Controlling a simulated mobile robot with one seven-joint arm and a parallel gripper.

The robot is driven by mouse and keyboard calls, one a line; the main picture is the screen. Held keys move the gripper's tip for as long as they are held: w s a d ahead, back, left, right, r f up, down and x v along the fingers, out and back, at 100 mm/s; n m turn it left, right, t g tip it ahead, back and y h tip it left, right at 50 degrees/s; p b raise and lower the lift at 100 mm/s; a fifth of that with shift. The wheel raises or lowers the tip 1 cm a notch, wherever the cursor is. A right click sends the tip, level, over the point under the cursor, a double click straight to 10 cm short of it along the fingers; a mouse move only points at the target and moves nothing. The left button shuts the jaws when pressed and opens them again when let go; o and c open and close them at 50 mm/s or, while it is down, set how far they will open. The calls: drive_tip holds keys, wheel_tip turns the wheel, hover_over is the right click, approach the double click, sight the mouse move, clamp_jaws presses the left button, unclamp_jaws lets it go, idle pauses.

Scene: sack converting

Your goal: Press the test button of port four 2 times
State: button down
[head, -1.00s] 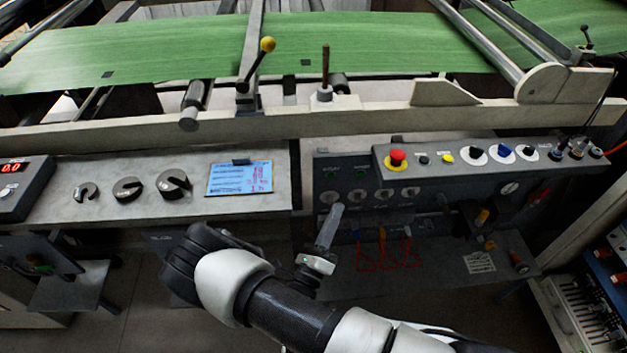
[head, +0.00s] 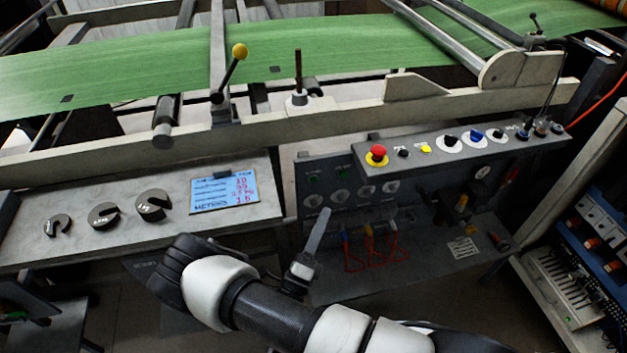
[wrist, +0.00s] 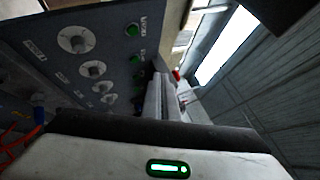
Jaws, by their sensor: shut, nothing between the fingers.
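The dark port panel (head: 352,213) stands just beyond my gripper, with a row of round pale knobs and small green buttons above them. In the wrist view the panel (wrist: 100,25) fills the upper left, with green buttons (wrist: 133,30) in a line beside the knobs (wrist: 78,40). The labels are too small or oblique to read, so I cannot tell which button belongs to port four. My gripper (head: 324,213) is shut and empty, its fingers pointing up in front of the panel's left part. The fingers (wrist: 160,95) also show in the wrist view; I see no clear contact with a button.
A control box with a red mushroom button (head: 377,153) juts out above the panel. Red cables (head: 370,250) hang below the knobs. A shelf with a display (head: 224,191) and slotted weights (head: 104,215) lies to the left. A rack (head: 590,250) stands at the right.

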sight(314, 180)
drive_tip(key=w+a+b, duration=0.2)
drive_tip(key=w, duration=0.6)
drive_tip(key=shift+a+b, duration=0.2)
drive_tip(key=shift+b, duration=0.2)
drive_tip(key=shift+w, duration=0.25)
idle(1.5)
drive_tip(key=shift+w+a+b, duration=0.1)
drive_tip(key=shift+w+b, duration=0.15)
drive_tip(key=shift+b, duration=0.05)
drive_tip(key=shift+w+a, duration=0.15)
drive_tip(key=shift+w, duration=0.25)
idle(0.6)
drive_tip(key=shift+s, duration=0.15)
drive_tip(key=shift+s+d, duration=0.25)
drive_tip(key=shift+s, duration=0.4)
drive_tip(key=shift+s, duration=0.1)
